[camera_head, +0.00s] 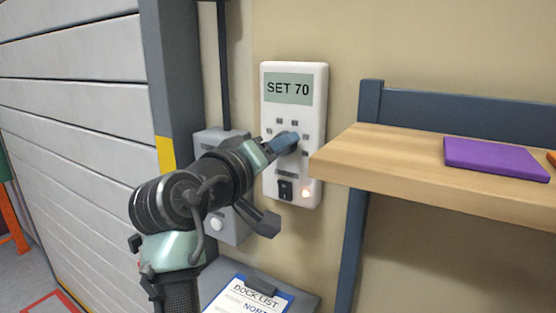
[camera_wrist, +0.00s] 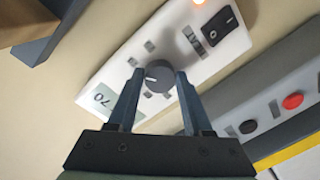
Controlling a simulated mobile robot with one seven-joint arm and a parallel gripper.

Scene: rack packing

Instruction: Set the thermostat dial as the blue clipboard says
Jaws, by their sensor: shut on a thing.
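The white thermostat (camera_head: 318,120) is on the wall, and its display (camera_head: 289,88) reads "SET 70". It also shows in the wrist view (camera_wrist: 112,78), tilted. My gripper (camera_head: 286,143) reaches its middle. In the wrist view, my gripper's fingers (camera_wrist: 159,74) are shut on the round dark dial (camera_wrist: 158,79), one on each side. The dial has a pale pointer mark, and small grey marks surround it. In the head view the fingers mostly hide the dial. The blue clipboard (camera_head: 285,293) lies low, with a sheet headed "DOCK LIST". Its lower lines are cut off by the frame.
A black rocker switch (camera_head: 286,189) and a lit lamp (camera_head: 306,193) are below the dial. A grey box with buttons (camera_head: 238,228) is left of the thermostat. A wooden shelf (camera_head: 400,148) with a purple item (camera_head: 495,158) stands close on the right.

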